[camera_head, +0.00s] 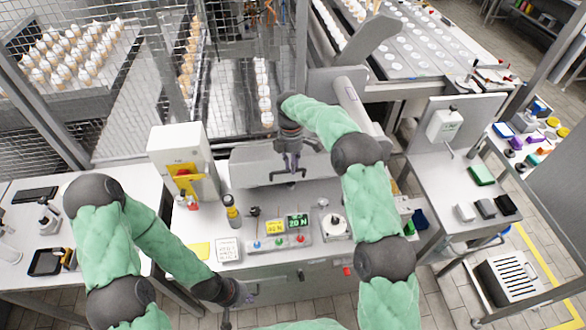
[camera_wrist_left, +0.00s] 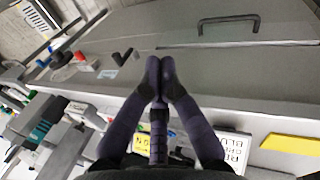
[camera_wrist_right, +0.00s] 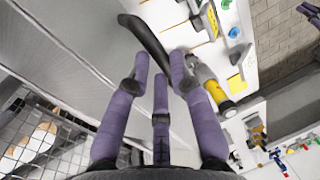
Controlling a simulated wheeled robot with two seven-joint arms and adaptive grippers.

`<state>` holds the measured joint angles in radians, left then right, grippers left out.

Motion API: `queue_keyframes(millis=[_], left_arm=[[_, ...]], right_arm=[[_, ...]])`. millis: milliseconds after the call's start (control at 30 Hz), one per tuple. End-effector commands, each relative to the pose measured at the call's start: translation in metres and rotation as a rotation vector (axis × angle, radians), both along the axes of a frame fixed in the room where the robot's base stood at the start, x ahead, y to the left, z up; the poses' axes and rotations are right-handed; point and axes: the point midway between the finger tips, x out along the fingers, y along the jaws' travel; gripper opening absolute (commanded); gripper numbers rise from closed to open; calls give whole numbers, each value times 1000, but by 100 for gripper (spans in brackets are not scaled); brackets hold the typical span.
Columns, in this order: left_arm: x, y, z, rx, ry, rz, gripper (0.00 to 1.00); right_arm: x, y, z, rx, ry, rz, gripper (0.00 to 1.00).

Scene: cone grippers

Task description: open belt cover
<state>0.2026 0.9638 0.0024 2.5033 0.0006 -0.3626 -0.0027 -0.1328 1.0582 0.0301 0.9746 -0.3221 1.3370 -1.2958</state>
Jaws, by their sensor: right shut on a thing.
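The belt cover (camera_head: 247,170) is a grey metal panel behind the control desk, in front of the conveyor with white-topped cones. Its dark bar handle (camera_head: 285,182) is at my right gripper (camera_head: 290,165). In the right wrist view the black handle (camera_wrist_right: 146,40) runs in between the fingers of my right gripper (camera_wrist_right: 158,75), which is shut on it. The grey cover (camera_wrist_right: 85,35) fills the left of that view. My left gripper (camera_head: 240,294) is low in front of the desk. In the left wrist view its fingertips (camera_wrist_left: 159,72) meet with nothing between them.
A drawer front with a handle (camera_wrist_left: 228,22) lies before my left gripper. Wire fencing (camera_head: 150,70) stands at left.

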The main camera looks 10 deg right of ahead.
Motion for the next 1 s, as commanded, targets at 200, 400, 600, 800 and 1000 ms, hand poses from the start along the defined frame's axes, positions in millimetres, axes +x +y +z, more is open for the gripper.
queue_keyframes(millis=[200, 400, 600, 800, 1000], left_arm=[[0, 0, 7, 0, 0, 0, 0], [0, 0, 7, 0, 0, 0, 0], [0, 0, 7, 0, 0, 0, 0], [6, 1, 7, 6, 2, 40, 0], [36, 3, 13, 27, 18, 301, 0]], right_arm=[[11, -1, 11, 1, -19, -2, 0], [12, -1, 11, 1, -19, -2, 0], [12, -2, 11, 0, -19, -2, 0], [12, -2, 11, 0, -18, -2, 0], [12, -2, 10, 0, -18, -2, 0]])
